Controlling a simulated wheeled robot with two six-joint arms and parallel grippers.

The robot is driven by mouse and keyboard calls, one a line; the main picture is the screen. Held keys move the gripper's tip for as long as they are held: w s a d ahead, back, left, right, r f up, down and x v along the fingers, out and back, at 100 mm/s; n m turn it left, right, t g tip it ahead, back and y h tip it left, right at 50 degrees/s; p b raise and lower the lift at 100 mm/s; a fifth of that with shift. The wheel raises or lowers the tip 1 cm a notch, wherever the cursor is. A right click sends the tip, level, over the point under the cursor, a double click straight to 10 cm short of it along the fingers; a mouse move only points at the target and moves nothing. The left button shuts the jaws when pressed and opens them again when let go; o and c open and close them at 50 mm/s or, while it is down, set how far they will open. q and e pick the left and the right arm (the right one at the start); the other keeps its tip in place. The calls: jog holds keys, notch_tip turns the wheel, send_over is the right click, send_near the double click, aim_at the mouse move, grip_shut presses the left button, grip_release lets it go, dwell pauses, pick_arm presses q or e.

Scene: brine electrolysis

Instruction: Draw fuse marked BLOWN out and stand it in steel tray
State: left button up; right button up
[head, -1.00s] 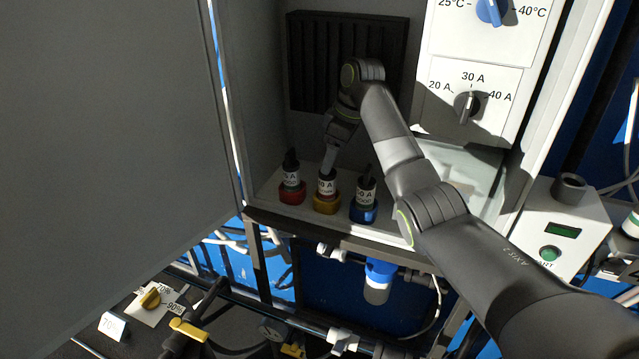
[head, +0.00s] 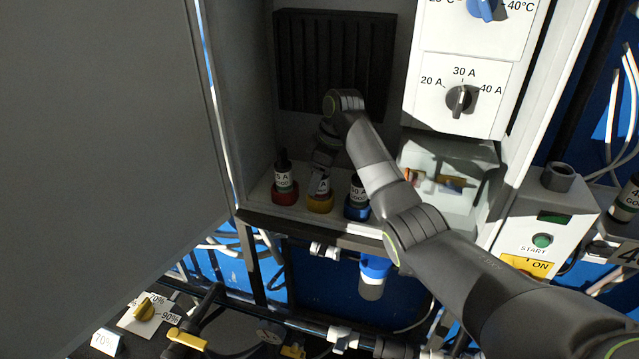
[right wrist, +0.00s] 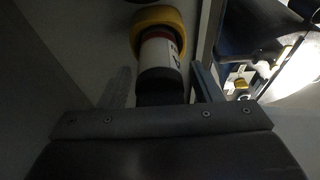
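Three fuses stand in a cabinet in the head view: one in a red holder (head: 285,195), one in a yellow holder (head: 320,203), one in a blue holder (head: 356,210). The left fuse (head: 284,178) seems to read GOOD; no BLOWN mark is legible. My right gripper (head: 320,178) reaches down over the middle fuse. In the right wrist view this fuse (right wrist: 160,58), with white label, red band and dark cap, sits in the yellow holder (right wrist: 158,22). The open fingers stand either side of its cap, with gaps. I cannot identify the steel tray with certainty. My left gripper is out of view.
A pale, shiny recess (head: 450,205) lies right of the fuses, partly behind my arm. A dial panel (head: 462,95) stands above it. A large grey panel (head: 110,150) fills the left. A START button box (head: 540,230) stands at the right.

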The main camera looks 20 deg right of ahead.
jog(key=c, duration=1)
jog(key=shift+r, duration=1.15)
jog(key=shift+r, duration=2.15)
